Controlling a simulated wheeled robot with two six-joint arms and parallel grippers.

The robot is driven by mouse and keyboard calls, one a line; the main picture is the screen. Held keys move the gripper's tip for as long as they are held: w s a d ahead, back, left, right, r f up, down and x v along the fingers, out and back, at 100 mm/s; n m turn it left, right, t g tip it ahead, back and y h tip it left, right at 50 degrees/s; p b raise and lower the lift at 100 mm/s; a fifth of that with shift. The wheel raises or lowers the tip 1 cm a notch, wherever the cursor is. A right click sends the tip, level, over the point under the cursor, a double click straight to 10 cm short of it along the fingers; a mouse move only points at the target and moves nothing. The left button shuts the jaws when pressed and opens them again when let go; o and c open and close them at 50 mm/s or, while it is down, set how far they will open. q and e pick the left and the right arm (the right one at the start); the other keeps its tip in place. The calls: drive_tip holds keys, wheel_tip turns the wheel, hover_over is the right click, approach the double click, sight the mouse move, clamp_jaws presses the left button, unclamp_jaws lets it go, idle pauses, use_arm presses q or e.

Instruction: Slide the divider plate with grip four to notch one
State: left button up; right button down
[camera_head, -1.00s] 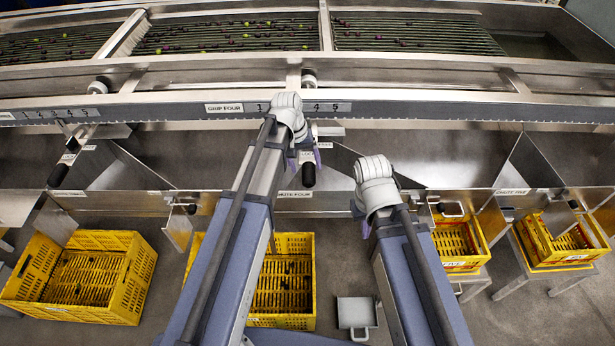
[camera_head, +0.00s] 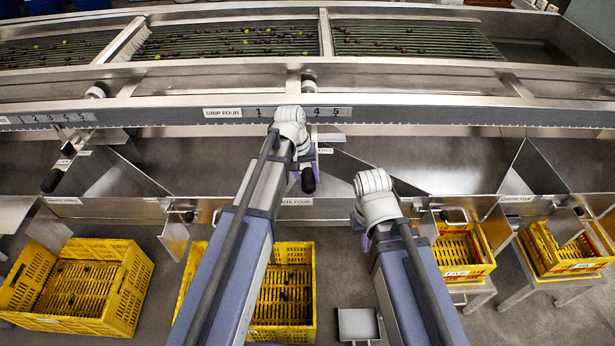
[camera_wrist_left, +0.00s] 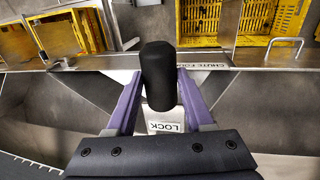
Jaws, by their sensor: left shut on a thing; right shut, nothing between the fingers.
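Grip four's black knob (camera_head: 308,180) is between the purple fingers of my left gripper (camera_head: 303,172), which is shut on it. In the left wrist view the knob (camera_wrist_left: 158,75) stands between the two fingers, above a white plate marked LOCK (camera_wrist_left: 166,127). The label GRIP FOUR (camera_head: 222,113) is on the rail, left of its number scale (camera_head: 330,112). Numbers 1, 4 and 5 show; my arm hides 2 and 3. A steel divider plate (camera_head: 345,168) shows partly to the right of the knob. My right gripper (camera_head: 364,238) is shut and empty, away from the knob.
The sizer's grey rail (camera_head: 450,113) runs across above the steel chutes. Another grip's black knob (camera_head: 52,181) is at the left. Yellow crates (camera_head: 130,285) stand below the chutes. A lower lip reads CHUTE FOUR (camera_head: 297,201).

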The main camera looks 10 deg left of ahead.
use_arm(q)
clamp_jaws()
drive_tip(key=shift+a, duration=0.15)
drive_tip(key=s+a, duration=0.2)
drive_tip(key=a, duration=1)
drive_tip(key=shift+s, duration=0.25)
drive_tip(key=o, duration=0.7)
unclamp_jaws()
drive_tip(key=shift+o, duration=0.2)
wheel_tip(320, 180, up, 8)
drive_tip(key=a+p, duration=0.1)
drive_tip(key=p, duration=0.6)
drive_tip(key=shift+s+a+f+p, duration=0.15)
drive_tip(key=shift+a+p, duration=0.15)
drive_tip(key=shift+p, duration=0.05)
